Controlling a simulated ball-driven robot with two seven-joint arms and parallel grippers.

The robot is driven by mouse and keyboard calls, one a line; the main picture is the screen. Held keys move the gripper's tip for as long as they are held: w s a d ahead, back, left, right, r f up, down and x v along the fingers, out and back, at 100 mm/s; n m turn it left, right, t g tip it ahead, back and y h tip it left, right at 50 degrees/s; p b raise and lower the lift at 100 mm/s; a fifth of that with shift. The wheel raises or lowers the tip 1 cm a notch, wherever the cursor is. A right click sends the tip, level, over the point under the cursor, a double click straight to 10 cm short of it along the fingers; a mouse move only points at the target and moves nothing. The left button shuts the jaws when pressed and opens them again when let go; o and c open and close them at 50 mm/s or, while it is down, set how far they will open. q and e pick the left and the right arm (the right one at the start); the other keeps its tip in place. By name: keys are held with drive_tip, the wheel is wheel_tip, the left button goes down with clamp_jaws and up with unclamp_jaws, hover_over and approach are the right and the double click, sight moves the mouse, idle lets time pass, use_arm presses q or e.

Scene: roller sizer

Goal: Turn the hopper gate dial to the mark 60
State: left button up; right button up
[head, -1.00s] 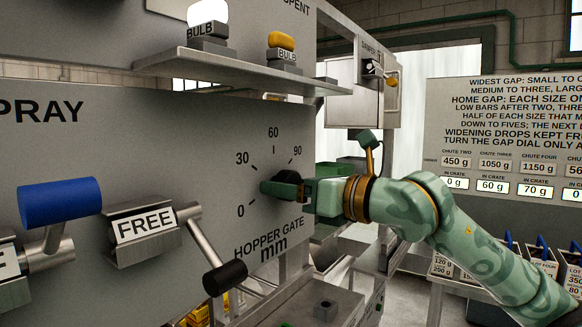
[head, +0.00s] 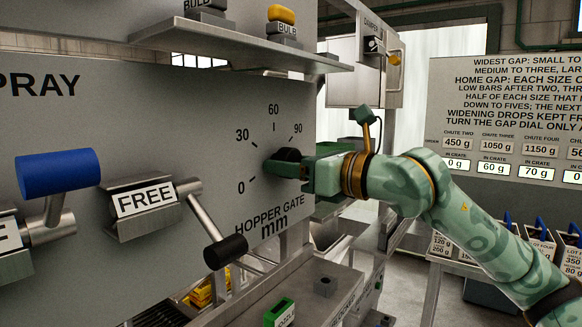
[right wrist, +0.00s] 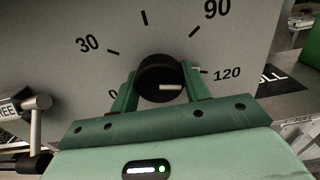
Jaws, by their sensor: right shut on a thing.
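The hopper gate dial is a black round knob (head: 288,155) on the grey panel, with marks 0, 30, 60, 90 and, in the right wrist view, 120. My right gripper (head: 285,168) is shut on the dial. In the right wrist view its green fingers (right wrist: 160,90) stand on either side of the knob (right wrist: 158,68). A pale line on the knob's face points right, toward the 120 side; its exact reading is unclear. The 60 mark (head: 273,110) is above the dial. My left gripper is not in view.
Left of the dial are a lever with a black grip (head: 225,251), a FREE label (head: 146,200) and a blue handle (head: 58,173). A shelf (head: 225,48) with bulb holders juts out above. A notice board (head: 500,110) stands at the right.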

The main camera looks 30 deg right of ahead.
drive_tip(key=shift+n+b, duration=0.45)
drive_tip(key=shift+n, duration=0.75)
drive_tip(key=n, duration=0.2)
drive_tip(key=shift+n+b, duration=0.3)
drive_tip(key=n, duration=0.2)
drive_tip(key=shift+n, duration=0.4)
drive_tip(key=n, duration=0.3)
drive_tip(key=shift+d+r+n, duration=0.1)
drive_tip(key=shift+n, duration=0.2)
drive_tip(key=n, duration=0.4)
drive_tip(key=shift+n, duration=2.6)
